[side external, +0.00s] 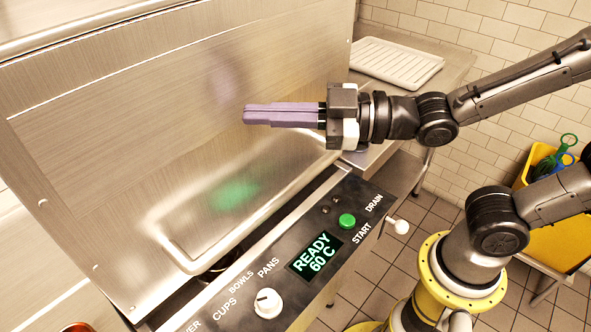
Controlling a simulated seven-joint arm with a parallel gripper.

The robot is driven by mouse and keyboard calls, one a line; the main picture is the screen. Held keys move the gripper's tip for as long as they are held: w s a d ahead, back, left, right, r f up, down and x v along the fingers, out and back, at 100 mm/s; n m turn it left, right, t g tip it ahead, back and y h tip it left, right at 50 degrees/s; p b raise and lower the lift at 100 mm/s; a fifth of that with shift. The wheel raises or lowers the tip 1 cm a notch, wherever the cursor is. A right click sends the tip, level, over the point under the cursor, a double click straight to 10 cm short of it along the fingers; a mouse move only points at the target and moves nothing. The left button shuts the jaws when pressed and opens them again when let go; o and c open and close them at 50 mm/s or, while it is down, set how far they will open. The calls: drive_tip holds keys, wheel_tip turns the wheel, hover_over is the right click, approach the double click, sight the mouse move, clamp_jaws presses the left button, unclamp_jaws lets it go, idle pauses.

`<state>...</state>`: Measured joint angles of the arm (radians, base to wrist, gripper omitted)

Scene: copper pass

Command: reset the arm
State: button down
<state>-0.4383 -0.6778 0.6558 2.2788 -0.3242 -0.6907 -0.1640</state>
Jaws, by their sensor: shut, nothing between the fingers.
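My gripper (246,115) has long purple fingers that are shut together with nothing between them. It points left in the side external view, level, in the air in front of the large steel panel of the machine. It is above the control panel (340,278) and apart from it. My arm reaches in from the right edge.
The steel machine (150,110) fills the left side. Its panel has a display (315,253) reading READY 60 C, a green button (347,220) and a white knob (268,303). A white ribbed tray (397,63) lies on a steel counter behind. A yellow bin (555,220) stands right.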

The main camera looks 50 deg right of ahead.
drive_tip(key=d+r+h, duration=0.1)
drive_tip(key=d+m+h, duration=0.1)
drive_tip(key=d, duration=0.1)
drive_tip(key=d+r+m, duration=0.1)
drive_tip(key=shift+s+d+r+t+h, duration=0.25)
drive_tip(key=shift+d+r+t+h, duration=0.05)
drive_tip(key=shift+d+t+h, duration=0.1)
drive_tip(key=s+d+f+m+g+h, duration=0.3)
drive_tip(key=d+f+m+h, duration=0.1)
drive_tip(key=d, duration=0.2)
drive_tip(key=s+d+f+m+g+h, duration=0.2)
drive_tip(key=s+d+f+m+h, duration=0.15)
drive_tip(key=d, duration=0.35)
drive_tip(key=s+d+f+m+g, duration=0.2)
drive_tip(key=s+f+g, duration=0.2)
drive_tip(key=s, duration=0.4)
drive_tip(key=shift+f+m+h, duration=0.1)
drive_tip(key=shift+m+h, duration=0.15)
